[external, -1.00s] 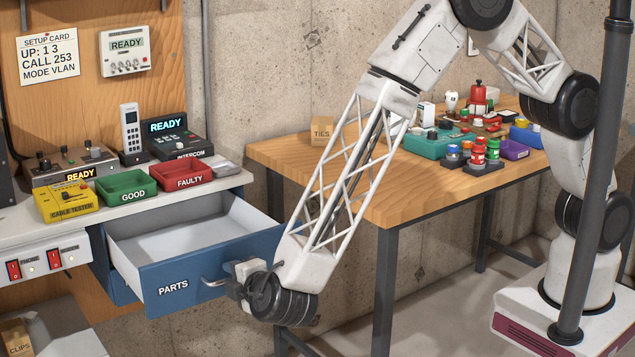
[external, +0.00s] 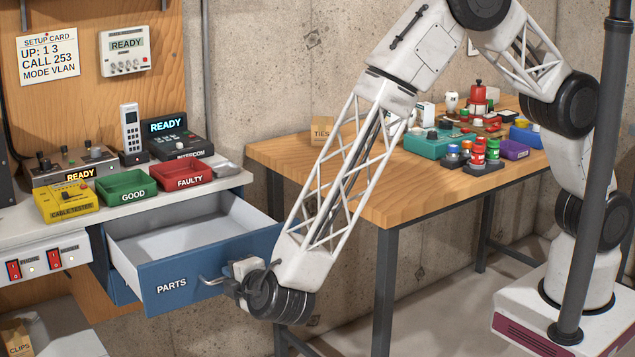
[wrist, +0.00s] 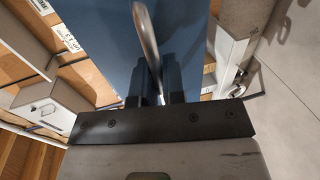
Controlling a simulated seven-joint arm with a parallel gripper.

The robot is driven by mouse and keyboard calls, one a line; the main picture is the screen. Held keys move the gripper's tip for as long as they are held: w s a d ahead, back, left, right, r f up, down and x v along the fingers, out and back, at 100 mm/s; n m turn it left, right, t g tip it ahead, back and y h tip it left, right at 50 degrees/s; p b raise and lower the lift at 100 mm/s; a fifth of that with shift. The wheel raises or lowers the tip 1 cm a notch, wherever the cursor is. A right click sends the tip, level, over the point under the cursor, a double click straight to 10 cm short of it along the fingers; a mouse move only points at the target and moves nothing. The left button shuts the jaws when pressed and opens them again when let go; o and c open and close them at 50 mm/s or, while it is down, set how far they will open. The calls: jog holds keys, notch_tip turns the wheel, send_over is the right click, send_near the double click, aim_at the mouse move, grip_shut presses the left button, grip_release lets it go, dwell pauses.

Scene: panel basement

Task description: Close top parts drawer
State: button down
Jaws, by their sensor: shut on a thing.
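The blue parts drawer (external: 180,281), labelled PARTS, stands pulled out under the left bench. Its white inside looks empty. Its metal handle (external: 212,281) sticks out of the front. My gripper (external: 236,285) is at the right part of the handle, in front of the drawer face. In the wrist view the gripper's dark fingers (wrist: 161,88) are shut on the handle (wrist: 146,35), with the blue drawer front (wrist: 105,30) just beyond.
The bench top (external: 228,182) above the drawer holds a green GOOD bin (external: 125,190), a red FAULTY bin (external: 186,174) and a yellow cable tester (external: 66,203). A wooden table (external: 290,152) with several items stands to the right. A grey post (external: 598,170) stands at the far right.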

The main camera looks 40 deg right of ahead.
jog(key=r+x, duration=0.1)
jog(key=x, duration=0.6)
jog(key=r+x, duration=0.2)
jog(key=x, duration=0.6)
jog(key=w+r+x, duration=0.1)
jog(key=x, duration=0.7)
jog(key=shift+r, duration=0.4)
jog(key=c, duration=1.5)
grip_release()
jog(key=shift+c, duration=0.2)
jog(key=o, duration=0.3)
jog(key=shift+s, duration=0.1)
jog(key=shift+v, duration=3.9)
